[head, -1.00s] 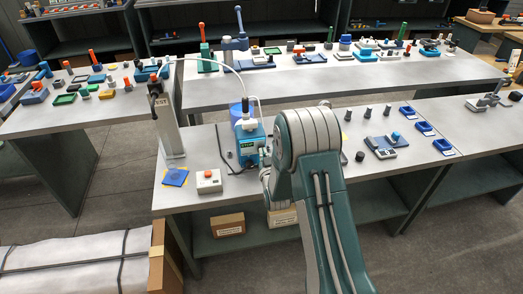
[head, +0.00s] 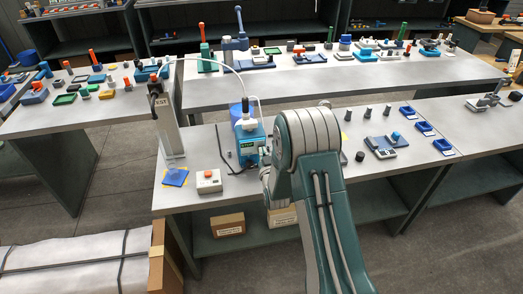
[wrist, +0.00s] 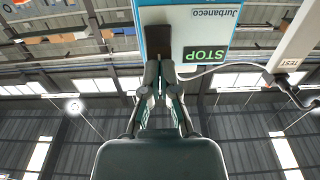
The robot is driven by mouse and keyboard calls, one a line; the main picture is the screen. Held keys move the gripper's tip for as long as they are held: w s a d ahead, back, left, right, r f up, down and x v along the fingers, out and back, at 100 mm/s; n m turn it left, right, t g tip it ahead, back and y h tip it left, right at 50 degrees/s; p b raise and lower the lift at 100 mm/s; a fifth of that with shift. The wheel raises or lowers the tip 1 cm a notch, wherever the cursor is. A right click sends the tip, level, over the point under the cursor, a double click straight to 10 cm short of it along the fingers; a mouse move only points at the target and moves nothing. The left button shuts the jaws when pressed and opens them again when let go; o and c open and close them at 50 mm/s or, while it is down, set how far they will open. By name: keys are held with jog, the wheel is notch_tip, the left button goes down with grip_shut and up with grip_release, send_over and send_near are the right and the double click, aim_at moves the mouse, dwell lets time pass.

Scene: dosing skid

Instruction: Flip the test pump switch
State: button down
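The test pump is a blue box with a white face (wrist: 205,20) and a green STOP label (wrist: 206,54); it appears upside down in the wrist view. In the head view the pump (head: 246,138) stands on the front bench, left of my arm. A dark, block-like part (wrist: 180,36) on the pump's near side looks like the switch. My gripper (wrist: 160,66) has its fingertips close together, right at this dark part. Whether they touch it is hard to tell. In the head view my gripper is mostly hidden behind my arm.
A grey box with a red button (head: 208,181) and a blue pad (head: 175,178) lie in front.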

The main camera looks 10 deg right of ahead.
jog(key=shift+w, duration=0.5)
jog(key=shift+s, duration=0.1)
jog(key=s, duration=0.6)
jog(key=shift+s, duration=0.4)
jog(key=s+r+g, duration=0.3)
jog(key=r, duration=0.5)
jog(key=s+r+g, duration=0.3)
jog(key=s+r, duration=0.1)
jog(key=r, duration=0.4)
jog(key=s+r+g, duration=0.3)
jog(key=s, duration=1)
jog(key=s+r+g, duration=0.3)
jog(key=s, duration=1.1)
jog(key=shift+r, duration=0.2)
